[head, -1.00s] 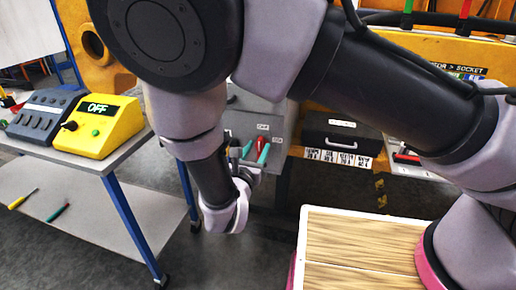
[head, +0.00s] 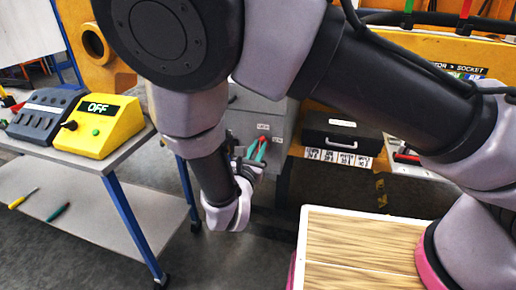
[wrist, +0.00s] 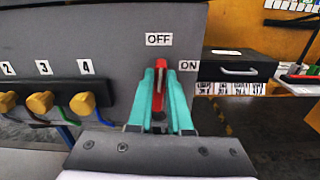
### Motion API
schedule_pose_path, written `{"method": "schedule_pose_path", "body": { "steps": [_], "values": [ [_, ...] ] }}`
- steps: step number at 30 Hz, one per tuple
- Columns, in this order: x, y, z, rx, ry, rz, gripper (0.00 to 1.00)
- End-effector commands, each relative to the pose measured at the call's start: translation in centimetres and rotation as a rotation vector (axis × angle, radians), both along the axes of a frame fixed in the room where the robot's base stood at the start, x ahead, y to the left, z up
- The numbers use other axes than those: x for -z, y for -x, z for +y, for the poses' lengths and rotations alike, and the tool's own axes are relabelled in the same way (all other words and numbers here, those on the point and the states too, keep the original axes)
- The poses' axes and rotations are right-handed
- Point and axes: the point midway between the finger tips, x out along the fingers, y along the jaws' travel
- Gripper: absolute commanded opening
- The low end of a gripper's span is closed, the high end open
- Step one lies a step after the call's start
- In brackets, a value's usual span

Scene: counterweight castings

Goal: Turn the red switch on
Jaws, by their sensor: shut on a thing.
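The red switch lever (wrist: 160,90) stands nearly upright on a grey cabinet face in the wrist view. The OFF label (wrist: 159,39) is just above its tip, and the ON label (wrist: 189,65) is to its right. My gripper (wrist: 161,75) has its teal fingers on both sides of the lever, shut on it. In the head view the red lever (head: 263,140) shows small between the fingertips of my gripper (head: 260,145). The lever's base is partly hidden by the fingers.
Several yellow knobs (wrist: 40,102) with numbers and cables sit left of the switch. A black case (head: 341,134) is on a shelf to the right. A yellow box (head: 99,128) reading OFF stands on the left table. A wooden-topped surface (head: 360,255) is at front right.

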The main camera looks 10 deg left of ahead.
Motion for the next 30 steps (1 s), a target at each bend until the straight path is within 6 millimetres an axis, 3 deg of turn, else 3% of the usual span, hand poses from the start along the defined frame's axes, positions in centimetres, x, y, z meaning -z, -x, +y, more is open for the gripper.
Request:
{"method": "schedule_pose_path", "body": {
  "steps": [30],
  "values": [
    [1.0,0.2,-1.4,0.0,-0.911,-0.069,0.0]
  ]
}}
